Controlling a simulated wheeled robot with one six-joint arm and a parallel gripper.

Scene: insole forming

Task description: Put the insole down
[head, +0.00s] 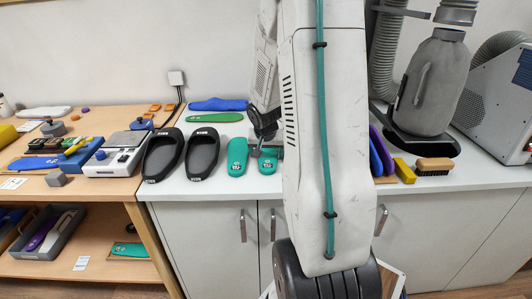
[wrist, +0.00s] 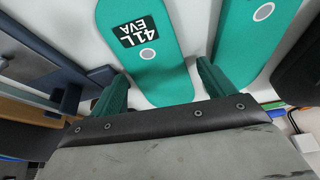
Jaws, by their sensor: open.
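A teal insole marked 41L EVA (wrist: 165,45) appears to lie flat on the white counter. In the head view it is the right one of two teal insoles (head: 268,163), partly hidden by my arm. My gripper (wrist: 161,72) is open over its near end in the wrist view, with one green finger on each side and a gap at both. In the head view my gripper (head: 266,146) is at the insole's far end, small and partly covered. The second teal insole (head: 237,157) lies just to its left, and also shows in the wrist view (wrist: 252,42).
Blue (head: 218,104) and green (head: 214,117) insoles lie behind. To the right are upright purple and blue insoles (head: 379,155), a yellow block (head: 404,171), a brush (head: 435,166) and a grey form on a black base (head: 432,85).

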